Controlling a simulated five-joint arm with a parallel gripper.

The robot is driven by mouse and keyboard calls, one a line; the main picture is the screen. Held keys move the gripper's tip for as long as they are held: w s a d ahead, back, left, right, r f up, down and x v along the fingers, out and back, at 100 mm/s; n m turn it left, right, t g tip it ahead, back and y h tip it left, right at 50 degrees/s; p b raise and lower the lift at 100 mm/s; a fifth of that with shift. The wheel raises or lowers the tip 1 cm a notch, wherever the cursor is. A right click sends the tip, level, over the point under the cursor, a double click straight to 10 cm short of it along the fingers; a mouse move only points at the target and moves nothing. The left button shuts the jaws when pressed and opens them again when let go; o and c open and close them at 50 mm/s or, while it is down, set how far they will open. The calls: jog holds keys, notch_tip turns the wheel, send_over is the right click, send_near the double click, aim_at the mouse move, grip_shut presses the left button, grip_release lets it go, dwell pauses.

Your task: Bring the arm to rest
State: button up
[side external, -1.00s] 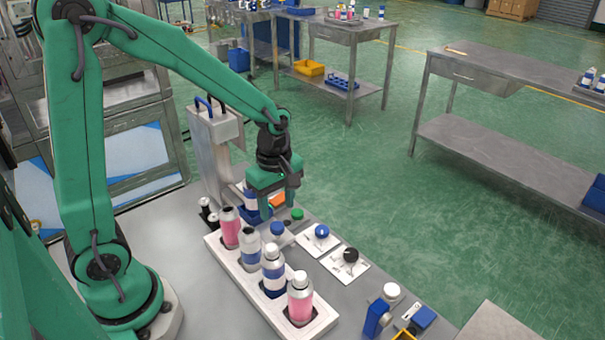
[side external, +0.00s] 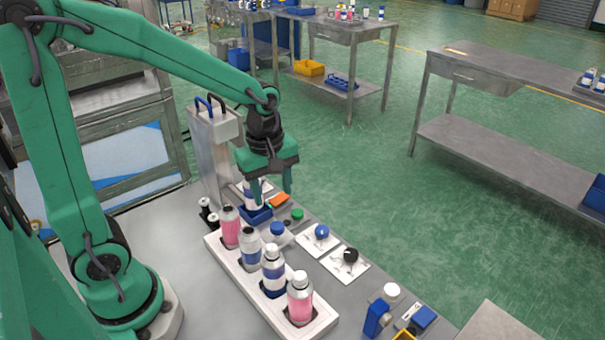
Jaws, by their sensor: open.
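My gripper (side external: 271,193) is green and hangs from my arm above the back end of the bench, with its fingers apart and pointing down. It holds nothing that I can see. A can with a blue and white band (side external: 252,196) stands in a blue holder (side external: 257,216) behind and just below the fingers, partly hidden by them.
An orange block (side external: 279,200) and a green cap (side external: 297,214) lie close to the gripper. Blue (side external: 322,231) and black (side external: 350,255) knobs sit on white plates right of the rack. A blue item (side external: 377,317) stands at the front right. The space above the rack is free.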

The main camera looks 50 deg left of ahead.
jog(key=s+r+m+t, duration=0.5)
jog(key=s+r+m, duration=0.5)
jog(key=m, duration=0.6)
jog(key=shift+s+a, duration=0.3)
jog(key=shift+s, duration=0.05)
